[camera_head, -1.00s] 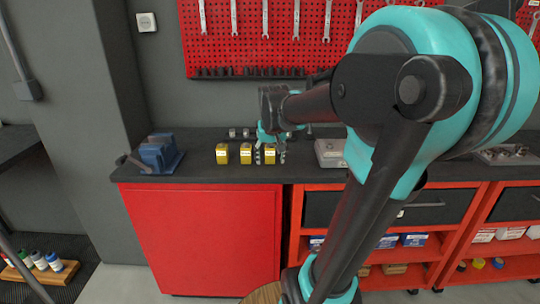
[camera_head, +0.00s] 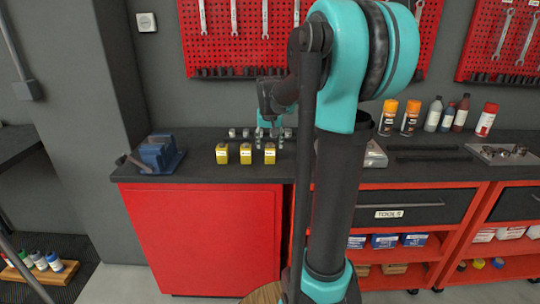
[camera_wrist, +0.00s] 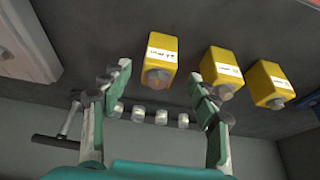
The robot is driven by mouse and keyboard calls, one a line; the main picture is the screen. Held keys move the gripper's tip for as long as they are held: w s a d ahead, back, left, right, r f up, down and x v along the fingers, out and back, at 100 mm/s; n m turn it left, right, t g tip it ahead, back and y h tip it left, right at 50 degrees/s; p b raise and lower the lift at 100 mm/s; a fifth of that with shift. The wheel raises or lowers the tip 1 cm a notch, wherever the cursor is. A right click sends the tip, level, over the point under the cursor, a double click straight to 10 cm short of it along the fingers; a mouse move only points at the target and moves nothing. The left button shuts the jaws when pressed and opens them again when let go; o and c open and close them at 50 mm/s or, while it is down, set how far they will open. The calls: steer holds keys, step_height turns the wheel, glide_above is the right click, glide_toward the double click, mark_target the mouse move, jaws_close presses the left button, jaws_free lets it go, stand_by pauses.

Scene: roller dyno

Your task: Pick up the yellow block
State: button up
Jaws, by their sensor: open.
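Three yellow blocks stand in a row on the dark bench top: a left block (camera_head: 222,154), a middle block (camera_head: 246,154) and a right block (camera_head: 270,154). In the wrist view, labelled yellow blocks show as a left one (camera_wrist: 159,58), a middle one (camera_wrist: 221,68) and a right one (camera_wrist: 268,84). My gripper (camera_head: 270,130) is behind the row, close to the right block in the head view. In the wrist view my gripper (camera_wrist: 160,85) is open, its fingers apart and empty, with one block beyond and between the fingertips.
A blue vise (camera_head: 160,154) stands at the left of the bench (camera_head: 210,173). Several small silver cylinders (camera_wrist: 160,116) stand behind the blocks. A grey box (camera_head: 376,155) is to the right. Spray cans and bottles (camera_head: 410,117) stand further right.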

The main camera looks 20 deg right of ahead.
mark_target(270, 153)
steer(key=shift+x, duration=3.4)
steer(key=shift+s, duration=0.1)
steer(key=shift+c, duration=0.2)
jaws_close()
